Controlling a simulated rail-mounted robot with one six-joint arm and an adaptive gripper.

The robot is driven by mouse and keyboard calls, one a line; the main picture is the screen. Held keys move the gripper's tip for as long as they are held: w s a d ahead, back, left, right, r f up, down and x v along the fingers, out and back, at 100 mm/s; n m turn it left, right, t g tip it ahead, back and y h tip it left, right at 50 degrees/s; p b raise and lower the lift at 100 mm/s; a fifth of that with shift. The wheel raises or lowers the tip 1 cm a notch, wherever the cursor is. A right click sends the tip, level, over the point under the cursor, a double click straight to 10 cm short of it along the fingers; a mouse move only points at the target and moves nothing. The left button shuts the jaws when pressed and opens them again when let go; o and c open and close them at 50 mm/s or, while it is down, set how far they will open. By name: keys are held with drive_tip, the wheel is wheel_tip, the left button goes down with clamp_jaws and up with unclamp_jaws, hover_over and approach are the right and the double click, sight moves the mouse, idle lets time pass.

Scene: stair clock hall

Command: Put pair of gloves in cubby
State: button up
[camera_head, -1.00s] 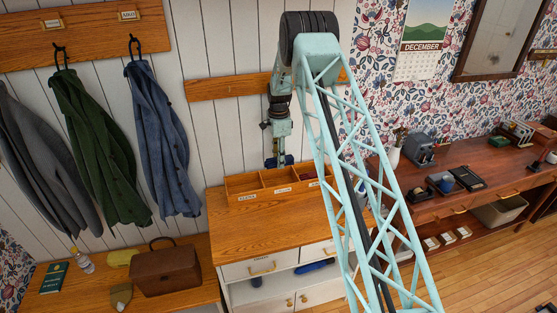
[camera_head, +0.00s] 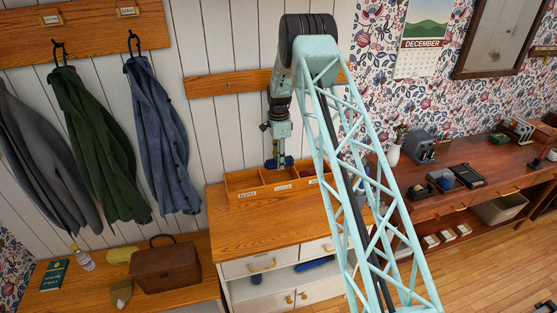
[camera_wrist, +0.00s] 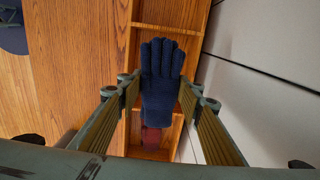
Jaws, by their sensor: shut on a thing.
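My gripper (camera_head: 279,160) hangs over the back of the wooden cubby tray (camera_head: 246,195) on the cabinet top. In the wrist view, my gripper (camera_wrist: 158,90) is shut on the dark navy knitted gloves (camera_wrist: 160,72). Their fingers point toward the top of the picture, and they seem to be one on the other; I cannot tell two apart. In the head view, the gloves are a small dark blue patch at the fingertips. They appear over the middle of the tray's compartments. Whether they touch the tray floor is hidden.
A dark red item (camera_wrist: 151,137) lies in a neighbouring compartment. Thin dividers and a raised rim edge the tray. The panelled wall is close behind it. Coats (camera_head: 160,140) hang at left; a brown basket (camera_head: 166,268) stands on the lower bench. The cabinet top (camera_head: 250,228) in front is clear.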

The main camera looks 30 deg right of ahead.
drive_tip(key=shift+f, duration=1.65)
drive_tip(key=shift+f+b, duration=2.35)
drive_tip(key=shift+f, duration=1.2)
drive_tip(key=shift+f, duration=0.1)
drive_tip(key=o, duration=0.9)
drive_tip(key=shift+r, duration=0.2)
drive_tip(key=shift+r+p, duration=1)
drive_tip(key=shift+r, duration=4.3)
